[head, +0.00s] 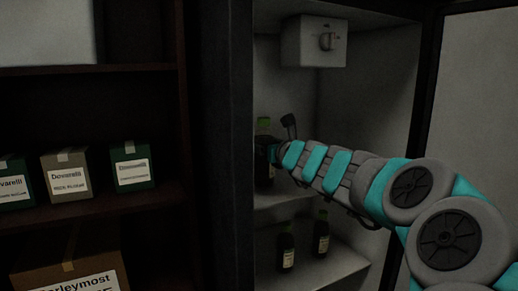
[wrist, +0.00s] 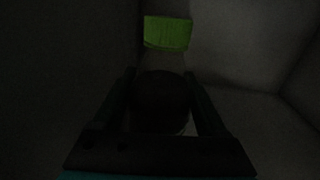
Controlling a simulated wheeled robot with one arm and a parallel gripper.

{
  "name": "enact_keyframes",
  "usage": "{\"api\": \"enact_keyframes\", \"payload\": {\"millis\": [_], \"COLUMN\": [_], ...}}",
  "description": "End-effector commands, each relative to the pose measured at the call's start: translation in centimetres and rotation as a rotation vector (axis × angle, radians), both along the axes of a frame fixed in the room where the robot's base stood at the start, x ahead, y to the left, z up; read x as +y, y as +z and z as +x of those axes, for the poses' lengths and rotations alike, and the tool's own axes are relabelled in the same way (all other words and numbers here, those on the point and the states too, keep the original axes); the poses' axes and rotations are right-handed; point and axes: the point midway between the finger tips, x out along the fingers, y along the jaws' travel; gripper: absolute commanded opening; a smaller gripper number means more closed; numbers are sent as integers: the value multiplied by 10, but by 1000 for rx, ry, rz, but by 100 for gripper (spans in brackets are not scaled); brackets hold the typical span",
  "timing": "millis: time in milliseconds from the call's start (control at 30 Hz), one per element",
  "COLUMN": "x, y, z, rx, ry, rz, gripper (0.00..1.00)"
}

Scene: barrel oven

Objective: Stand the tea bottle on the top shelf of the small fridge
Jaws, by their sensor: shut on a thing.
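The tea bottle (head: 264,158), dark with a green cap, is upright inside the small fridge (head: 380,110) at the height of its top shelf (head: 285,198). My gripper (head: 272,153) is shut on the bottle, and my arm reaches in from the right. In the wrist view the green cap (wrist: 167,33) shows above the dark bottle body (wrist: 162,98) between the two fingers. The bottle's lower part is partly covered by my gripper in the head view. I cannot tell whether its base touches the shelf.
Two dark bottles (head: 286,247) (head: 321,236) stand on the lower shelf. A white box with a dial (head: 314,41) hangs at the fridge's top. The open fridge door (head: 480,110) is at right. A dark shelf unit at left holds several boxes (head: 131,167).

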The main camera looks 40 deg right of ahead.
Motion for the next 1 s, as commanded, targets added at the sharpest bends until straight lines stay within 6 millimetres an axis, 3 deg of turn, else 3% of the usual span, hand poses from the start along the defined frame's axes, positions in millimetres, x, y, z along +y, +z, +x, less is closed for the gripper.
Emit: {"api": "enact_keyframes", "payload": {"millis": [433,467,667,1000], "x": [1,0,0,0], "y": [-7,-7,-7,-3], "z": [0,0,0,0], "rx": [-2,-1,0,1], "ry": [1,1,0,-1], "rz": [1,0,0,0], "gripper": [0,77,100,100]}}
